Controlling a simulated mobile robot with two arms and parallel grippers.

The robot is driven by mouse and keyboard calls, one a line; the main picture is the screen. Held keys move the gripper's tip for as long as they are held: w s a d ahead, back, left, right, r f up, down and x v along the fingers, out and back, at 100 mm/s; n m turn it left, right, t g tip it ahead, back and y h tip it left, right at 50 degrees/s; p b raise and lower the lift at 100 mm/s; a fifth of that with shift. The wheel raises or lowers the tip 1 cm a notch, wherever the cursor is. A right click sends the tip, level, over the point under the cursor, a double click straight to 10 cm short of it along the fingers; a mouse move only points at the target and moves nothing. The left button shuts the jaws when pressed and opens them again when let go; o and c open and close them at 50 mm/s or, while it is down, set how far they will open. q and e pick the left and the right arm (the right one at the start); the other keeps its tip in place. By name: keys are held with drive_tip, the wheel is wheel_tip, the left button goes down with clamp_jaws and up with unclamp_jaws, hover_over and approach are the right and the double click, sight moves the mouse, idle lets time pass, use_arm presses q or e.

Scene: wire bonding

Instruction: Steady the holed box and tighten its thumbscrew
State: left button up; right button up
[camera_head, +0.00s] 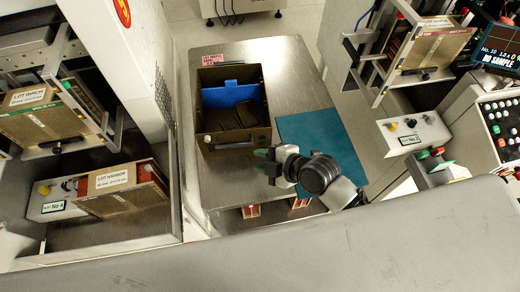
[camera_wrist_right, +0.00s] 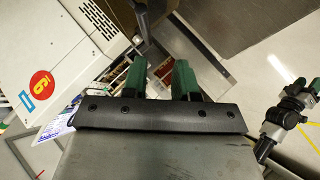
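I cannot make out for certain which thing is the holed box, and no thumbscrew can be told at this size. My right gripper (camera_head: 264,162) is over the metal table, just in front of the dark bin. In the right wrist view its green fingers (camera_wrist_right: 161,82) stand apart with nothing between them. Another arm with a small gripper (camera_wrist_right: 304,86), seemingly my left, shows there; its fingers are unclear.
The dark open bin (camera_head: 247,142) on the metal table (camera_head: 286,62) holds a blue piece (camera_head: 230,95). A teal mat (camera_head: 322,136) lies to its right. Boxes with knobs stand left (camera_head: 44,208) and right (camera_head: 402,141). A machine wall (camera_head: 122,62) borders the table's left.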

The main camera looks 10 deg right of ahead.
sight(231, 148)
drive_tip(key=shift+n+y, duration=0.4)
drive_tip(key=shift+n, duration=0.4)
drive_tip(key=x, duration=0.3)
drive_tip(key=r+x, duration=0.1)
drive_tip(key=x, duration=0.3)
drive_tip(key=w+p+x, duration=0.1)
drive_tip(key=x, duration=0.3)
drive_tip(key=shift+a+r, duration=0.15)
drive_tip(key=shift+r, duration=0.1)
clamp_jaws()
idle(0.9)
